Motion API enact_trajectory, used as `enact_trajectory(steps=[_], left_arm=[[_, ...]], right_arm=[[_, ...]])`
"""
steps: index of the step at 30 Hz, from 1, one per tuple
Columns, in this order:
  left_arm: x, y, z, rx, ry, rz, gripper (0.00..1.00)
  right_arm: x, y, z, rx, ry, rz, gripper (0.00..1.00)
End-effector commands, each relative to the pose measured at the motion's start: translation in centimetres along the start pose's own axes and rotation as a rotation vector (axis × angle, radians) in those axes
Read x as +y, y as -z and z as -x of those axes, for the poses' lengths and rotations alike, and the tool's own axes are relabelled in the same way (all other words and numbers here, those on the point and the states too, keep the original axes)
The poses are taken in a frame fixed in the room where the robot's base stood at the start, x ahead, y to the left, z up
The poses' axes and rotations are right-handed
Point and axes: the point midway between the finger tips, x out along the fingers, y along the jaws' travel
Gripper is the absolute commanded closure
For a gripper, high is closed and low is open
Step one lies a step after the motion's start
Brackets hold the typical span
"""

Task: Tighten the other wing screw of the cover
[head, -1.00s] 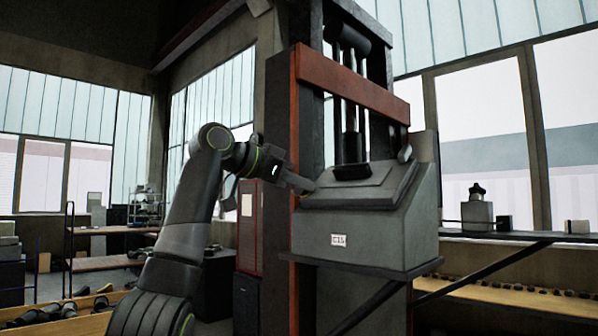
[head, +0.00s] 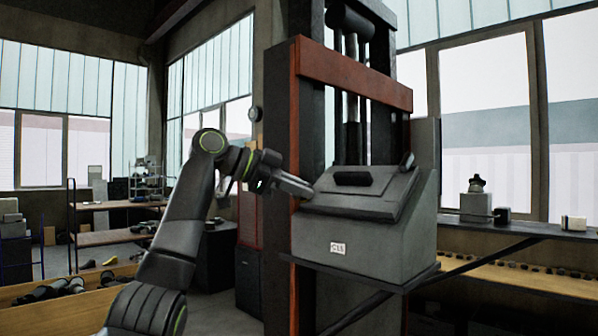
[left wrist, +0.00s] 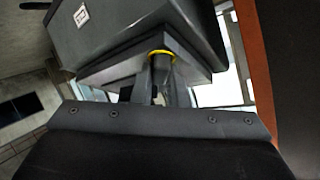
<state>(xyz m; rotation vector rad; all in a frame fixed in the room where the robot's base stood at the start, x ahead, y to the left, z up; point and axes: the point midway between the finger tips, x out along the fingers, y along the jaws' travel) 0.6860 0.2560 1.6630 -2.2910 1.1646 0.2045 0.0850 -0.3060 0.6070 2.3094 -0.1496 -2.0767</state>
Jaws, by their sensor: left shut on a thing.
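The grey housing labelled C15 (head: 365,240) has a sloped cover (head: 350,205) with a black handle (head: 353,179). The wing screw there is mostly hidden by the fingers. In the left wrist view a yellow ring (left wrist: 161,54) shows at the housing's edge, just beyond the fingertips of my left gripper (left wrist: 160,82). Another dark wing screw (head: 407,160) stands at the cover's upper right corner. My right gripper is out of view.
A red and dark press frame (head: 296,150) rises close behind and left of the housing. The housing rests on a dark shelf (head: 425,274). A workbench (head: 520,232) with small parts is at right. A wooden crate (head: 70,305) of parts is at lower left.

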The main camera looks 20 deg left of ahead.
Motion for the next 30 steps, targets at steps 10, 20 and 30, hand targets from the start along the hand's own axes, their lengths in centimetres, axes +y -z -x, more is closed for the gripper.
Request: enact_trajectory(steps=[10,20,30], left_arm=[[0.1,-0.2,-0.2,-0.004,-0.117,-0.139,1.00],[0.1,-0.3,-0.2,-0.003,-0.115,-0.140,0.70],[0.1,-0.1,-0.1,-0.001,-0.110,-0.141,0.57]], right_arm=[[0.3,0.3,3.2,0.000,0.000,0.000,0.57],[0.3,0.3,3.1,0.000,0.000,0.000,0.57],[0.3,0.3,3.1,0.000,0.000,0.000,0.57]])
